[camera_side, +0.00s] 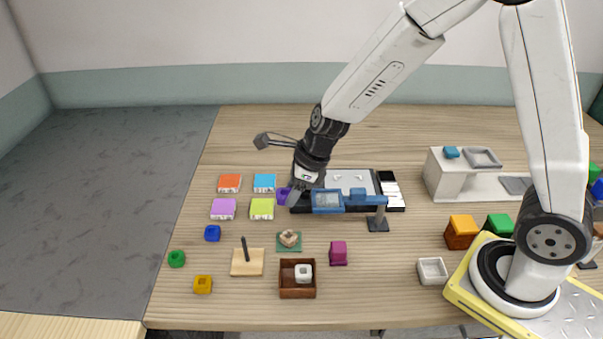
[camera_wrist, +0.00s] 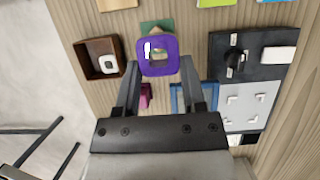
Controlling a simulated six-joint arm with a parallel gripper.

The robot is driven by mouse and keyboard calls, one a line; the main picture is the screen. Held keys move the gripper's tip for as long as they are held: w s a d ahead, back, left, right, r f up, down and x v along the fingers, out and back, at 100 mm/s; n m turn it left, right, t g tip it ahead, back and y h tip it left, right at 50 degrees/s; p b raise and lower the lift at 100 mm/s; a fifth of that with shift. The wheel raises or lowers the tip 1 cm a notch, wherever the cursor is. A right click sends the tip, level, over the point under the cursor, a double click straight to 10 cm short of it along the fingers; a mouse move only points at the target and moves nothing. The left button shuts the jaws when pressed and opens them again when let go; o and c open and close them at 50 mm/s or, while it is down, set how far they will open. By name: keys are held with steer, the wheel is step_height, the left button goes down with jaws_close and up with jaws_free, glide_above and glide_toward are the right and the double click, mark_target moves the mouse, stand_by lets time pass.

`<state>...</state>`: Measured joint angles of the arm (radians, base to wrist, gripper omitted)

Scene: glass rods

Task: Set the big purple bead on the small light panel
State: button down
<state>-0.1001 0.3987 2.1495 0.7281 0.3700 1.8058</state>
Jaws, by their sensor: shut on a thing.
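The big purple bead (camera_wrist: 157,57) is a rounded square ring with a hole through it. My gripper (camera_wrist: 156,68) is shut on it, with a finger at each side. In the side view, the bead (camera_side: 283,196) shows beside my gripper (camera_side: 289,195), left of a dark unit (camera_side: 393,208). A pale grey panel with white corner marks (camera_wrist: 243,104) lies in that unit, right of my gripper in the wrist view; it also shows in the side view (camera_side: 345,182). I cannot tell for certain whether this is the small light panel. The bead is apart from it.
A blue-framed plate on a stand (camera_side: 327,202) rises before the unit. Orange (camera_side: 230,183), blue (camera_side: 265,183), purple (camera_side: 223,209) and lime (camera_side: 262,209) tiles lie left. A peg (camera_side: 245,250), brown box (camera_side: 298,291) and magenta block (camera_side: 338,253) stand in front.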

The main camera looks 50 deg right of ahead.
steer(key=s+d, duration=0.1)
steer(key=d, duration=0.3)
steer(key=s+d+r, duration=0.1)
steer(key=s+d, duration=0.1)
steer(key=d, duration=0.2)
steer(key=s+d+r, duration=0.1)
steer(key=s+d, duration=0.1)
steer(key=d, duration=0.1)
steer(key=shift+s+d, duration=0.25)
steer(key=shift+d, duration=0.15)
steer(key=s+d+r, duration=0.1)
steer(key=s+d, duration=0.6)
steer(key=s, duration=0.1)
steer(key=shift+s+r, duration=0.25)
steer(key=shift+s, duration=0.05)
steer(key=shift+w+d, duration=0.1)
glide_above(356, 186)
steer(key=s, duration=0.1)
step_height(356, 186, down, 8)
steer(key=shift+s+f, duration=0.1)
steer(key=shift+f, duration=0.05)
steer(key=shift+w+f, duration=0.5)
steer(key=shift+f, duration=0.05)
